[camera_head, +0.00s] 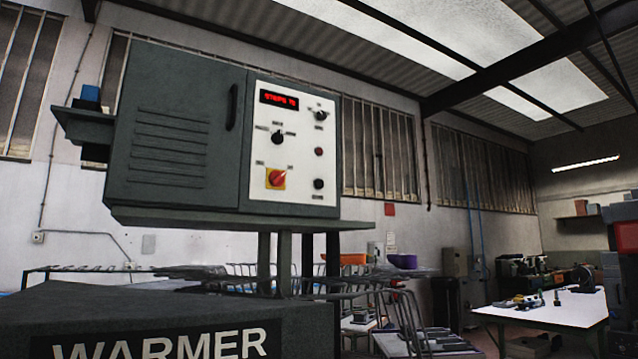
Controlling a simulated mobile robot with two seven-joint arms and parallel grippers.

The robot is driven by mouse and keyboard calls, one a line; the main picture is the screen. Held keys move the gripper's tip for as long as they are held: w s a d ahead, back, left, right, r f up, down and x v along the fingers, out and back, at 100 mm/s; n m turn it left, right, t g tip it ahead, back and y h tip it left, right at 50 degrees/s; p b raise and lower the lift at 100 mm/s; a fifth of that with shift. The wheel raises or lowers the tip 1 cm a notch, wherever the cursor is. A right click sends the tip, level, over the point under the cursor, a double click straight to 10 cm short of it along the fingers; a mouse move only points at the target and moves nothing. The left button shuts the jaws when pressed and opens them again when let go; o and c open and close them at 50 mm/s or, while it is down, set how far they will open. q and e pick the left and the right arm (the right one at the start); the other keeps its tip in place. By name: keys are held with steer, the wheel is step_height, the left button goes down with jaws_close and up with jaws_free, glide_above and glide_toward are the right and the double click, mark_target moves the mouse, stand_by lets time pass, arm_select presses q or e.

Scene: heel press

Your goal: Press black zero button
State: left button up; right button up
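The grey control cabinet (178,125) stands at the left with a white control panel (258,130) on its right part. A small black round button (318,184) sits at the panel's lower right, with a label below it too small to read. A dark red button or lamp (318,152) is above it. A red rotary switch on a yellow plate (277,178) is to its left. Black knobs (278,137) sit higher up. A red lit display (278,100) is at the top; it seems to read "STEPS" and a number. Neither of my grippers is in view.
A dark machine top marked WARMER (165,345) fills the lower left, below the cabinet. A shelf (85,125) juts from the cabinet's left side. Metal racks (380,300) and a white table (545,312) with tools stand at the right.

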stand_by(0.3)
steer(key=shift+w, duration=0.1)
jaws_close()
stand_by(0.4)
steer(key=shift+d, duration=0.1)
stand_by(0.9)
